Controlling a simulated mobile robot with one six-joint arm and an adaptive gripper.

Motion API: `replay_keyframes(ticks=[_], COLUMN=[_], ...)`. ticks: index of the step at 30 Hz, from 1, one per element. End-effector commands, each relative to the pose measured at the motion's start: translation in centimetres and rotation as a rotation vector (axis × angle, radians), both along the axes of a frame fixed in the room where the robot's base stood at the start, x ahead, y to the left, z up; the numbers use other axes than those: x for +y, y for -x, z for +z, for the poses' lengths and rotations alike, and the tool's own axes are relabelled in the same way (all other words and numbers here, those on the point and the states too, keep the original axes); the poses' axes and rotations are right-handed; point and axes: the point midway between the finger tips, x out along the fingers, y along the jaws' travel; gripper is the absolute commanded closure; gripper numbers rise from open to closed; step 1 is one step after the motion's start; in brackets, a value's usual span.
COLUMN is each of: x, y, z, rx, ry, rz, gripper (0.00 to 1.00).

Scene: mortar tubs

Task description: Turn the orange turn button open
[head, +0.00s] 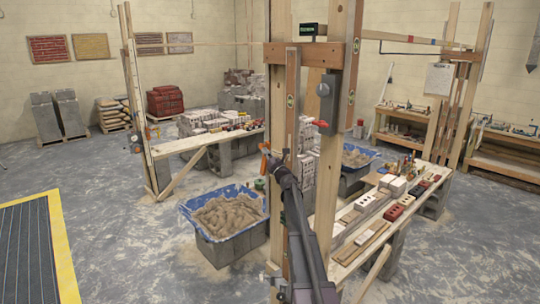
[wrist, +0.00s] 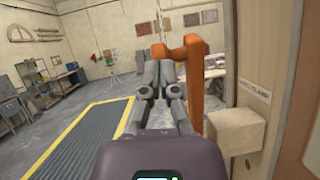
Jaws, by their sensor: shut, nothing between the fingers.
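The orange turn button (wrist: 197,88) shows in the wrist view just right of my gripper. It has a long upright part and a short arm reaching left at its top, which ends over my fingertips. In the head view only a small piece of the orange button (head: 265,148) shows, beside the near wooden post. My gripper (wrist: 158,52) is shut and empty, its fingers left of the upright part. I cannot tell whether they touch it. In the head view my gripper (head: 270,160) is at the post's left side, small and partly unclear.
The wooden post (wrist: 255,60) with a small printed label and a pale block (wrist: 235,135) stands close on the right. A blue tub of mortar (head: 228,213) is left of the post. A plank bench (head: 350,262) with bricks is to the right. Open floor (head: 120,210) lies left.

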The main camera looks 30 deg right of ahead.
Motion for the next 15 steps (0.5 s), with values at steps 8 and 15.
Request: replay_keyframes(ticks=[8, 15], x=[0.9, 1.2], y=[-2.5, -3.3], z=[1.1, 1.2], rx=[0.0, 0.001], ry=[0.0, 0.0], rz=[0.005, 0.005], gripper=[1.0, 1.0])
